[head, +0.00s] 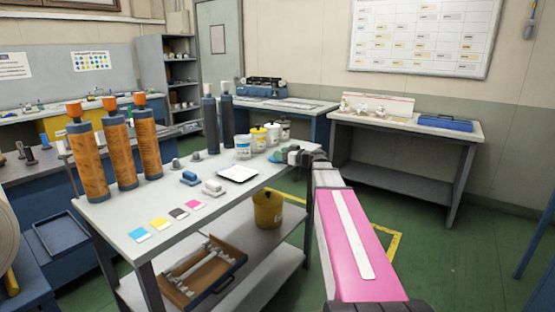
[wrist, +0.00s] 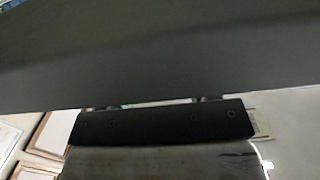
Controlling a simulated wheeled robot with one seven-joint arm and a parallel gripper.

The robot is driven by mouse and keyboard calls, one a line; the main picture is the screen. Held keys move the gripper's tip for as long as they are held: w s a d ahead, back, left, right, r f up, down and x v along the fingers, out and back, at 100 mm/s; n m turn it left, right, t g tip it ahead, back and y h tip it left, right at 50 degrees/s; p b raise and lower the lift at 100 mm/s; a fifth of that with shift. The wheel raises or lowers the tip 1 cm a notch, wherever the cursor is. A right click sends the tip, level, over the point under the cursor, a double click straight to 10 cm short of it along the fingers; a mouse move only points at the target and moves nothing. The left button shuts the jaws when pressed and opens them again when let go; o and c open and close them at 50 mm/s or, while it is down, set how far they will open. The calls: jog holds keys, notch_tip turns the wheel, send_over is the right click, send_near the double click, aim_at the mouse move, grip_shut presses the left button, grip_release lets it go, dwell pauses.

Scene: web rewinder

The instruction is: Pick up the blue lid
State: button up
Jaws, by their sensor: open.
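My gripper (head: 284,156) is over the right end of the grey work table in the head view, at the end of my pink arm. It is open. A small teal-blue piece (head: 273,147) shows right beside its fingers; it may be the blue lid, but it is too small and partly hidden to tell. A white tub with a blue band (head: 243,149) stands just left of the gripper. In the wrist view, dark surfaces fill most of the picture, and no lid can be made out.
The work table (head: 180,225) also holds a yellow tub (head: 258,140), a blue block-like item (head: 189,178), a white tray (head: 238,173), colour cards, orange rolls (head: 117,150) and dark rolls (head: 210,122). A yellow bucket (head: 267,212) is on the lower shelf.

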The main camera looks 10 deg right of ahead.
jog(key=x, duration=0.2)
jog(key=shift+w+a, duration=0.2)
jog(key=shift+w, duration=0.1)
jog(key=c, duration=1)
jog(key=shift+s, duration=0.15)
